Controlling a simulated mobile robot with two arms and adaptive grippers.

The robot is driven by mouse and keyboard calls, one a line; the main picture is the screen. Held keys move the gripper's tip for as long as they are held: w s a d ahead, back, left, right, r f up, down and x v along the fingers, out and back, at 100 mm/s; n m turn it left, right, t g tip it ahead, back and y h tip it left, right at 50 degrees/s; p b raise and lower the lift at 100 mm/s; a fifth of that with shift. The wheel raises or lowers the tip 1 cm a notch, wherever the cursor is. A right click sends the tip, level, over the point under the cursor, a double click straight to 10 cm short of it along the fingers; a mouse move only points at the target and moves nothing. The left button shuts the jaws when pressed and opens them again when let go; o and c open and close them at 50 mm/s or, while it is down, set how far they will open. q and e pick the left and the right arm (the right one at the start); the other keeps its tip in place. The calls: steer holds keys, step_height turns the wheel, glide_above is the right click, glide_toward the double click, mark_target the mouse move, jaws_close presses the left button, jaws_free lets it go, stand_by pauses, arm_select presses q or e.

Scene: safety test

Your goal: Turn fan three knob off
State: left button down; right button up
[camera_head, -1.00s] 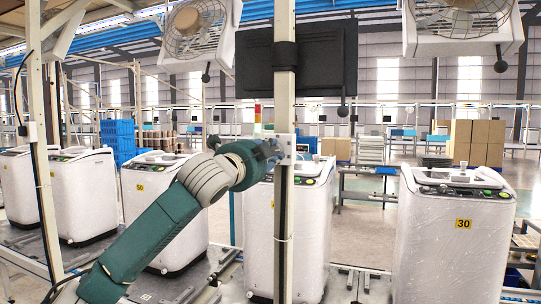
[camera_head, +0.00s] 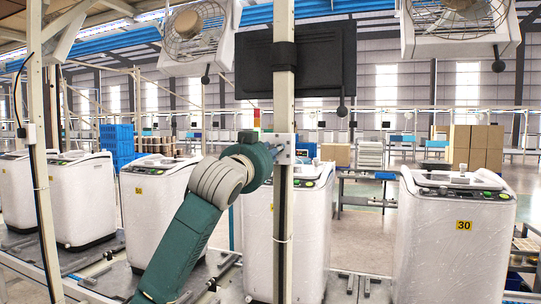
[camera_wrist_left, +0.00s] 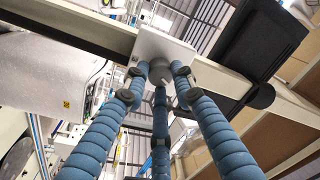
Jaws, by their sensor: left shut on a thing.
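A white control plate (camera_head: 284,149) is fixed to the upright post at the middle of the head view. In the left wrist view the plate (camera_wrist_left: 165,46) fills the upper middle, with a grey round knob (camera_wrist_left: 160,70) in front of it. The three blue fingers of my left gripper (camera_wrist_left: 161,74) are closed around this knob, their tips near the plate. In the head view the left gripper (camera_head: 274,150) is mostly hidden behind its green wrist, and the knob cannot be made out. No label naming the fan shows. My right gripper is not in view.
Caged fans (camera_head: 196,32) hang above left and right (camera_head: 460,18). A dark monitor (camera_head: 328,60) is mounted on the post (camera_head: 284,215). White washing machines stand around it, one marked 30 (camera_head: 455,240). Cardboard boxes (camera_head: 477,147) are stacked behind.

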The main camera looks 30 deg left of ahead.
arm_select(q)
steer(key=n, duration=0.5)
steer(key=shift+d+n+y, duration=0.1)
steer(key=shift+n+y, duration=0.2)
steer(key=shift+n, duration=0.3)
steer(key=c, duration=1.4)
jaws_free()
steer(key=shift+c, duration=0.2)
steer(key=v, duration=1.2)
steer(key=shift+r, duration=0.2)
